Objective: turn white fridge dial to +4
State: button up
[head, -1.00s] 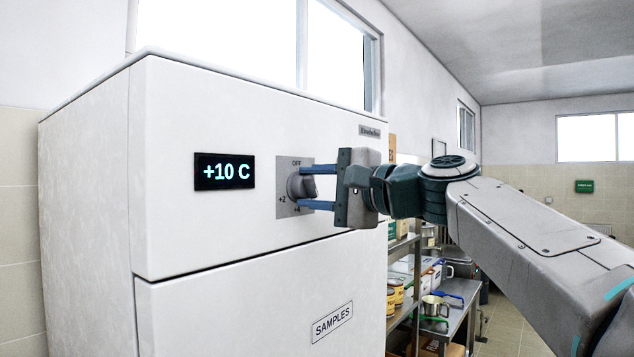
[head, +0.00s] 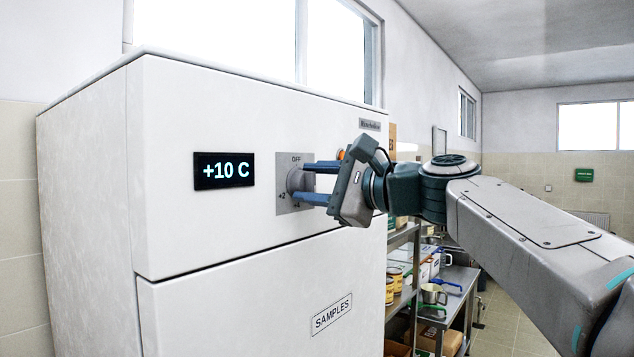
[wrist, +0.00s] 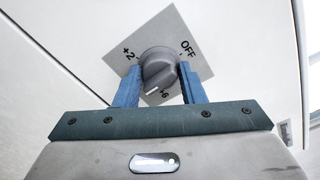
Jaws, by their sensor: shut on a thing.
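The white fridge (head: 230,130) fills the left of the head view. Its grey dial (head: 297,180) sits on a grey square plate, with OFF above it and +2 at lower left. My gripper (head: 304,183) is shut on the dial, with one blue finger on each side. In the wrist view the dial (wrist: 158,70) shows between the fingers, its white mark pointing down and left, between the +2 and +6 labels. Any label there is hidden by the left finger. The display (head: 224,170) reads +10 C.
A door labelled SAMPLES (head: 332,314) is below the dial panel. A metal shelf with tins (head: 397,280) and metal pots stands right of the fridge, behind my arm. The wall left of the fridge is bare.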

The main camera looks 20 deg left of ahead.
jog(key=shift+s+r, duration=0.1)
jog(key=shift+r, duration=0.05)
jog(key=o, duration=1)
jog(key=shift+a, duration=0.15)
jog(key=shift+d+f, duration=0.2)
jog(key=shift+d, duration=0.1)
jog(key=b+v, duration=0.4)
jog(key=v, duration=0.9)
jog(key=shift+d, duration=0.15)
jog(key=shift+r, duration=0.1)
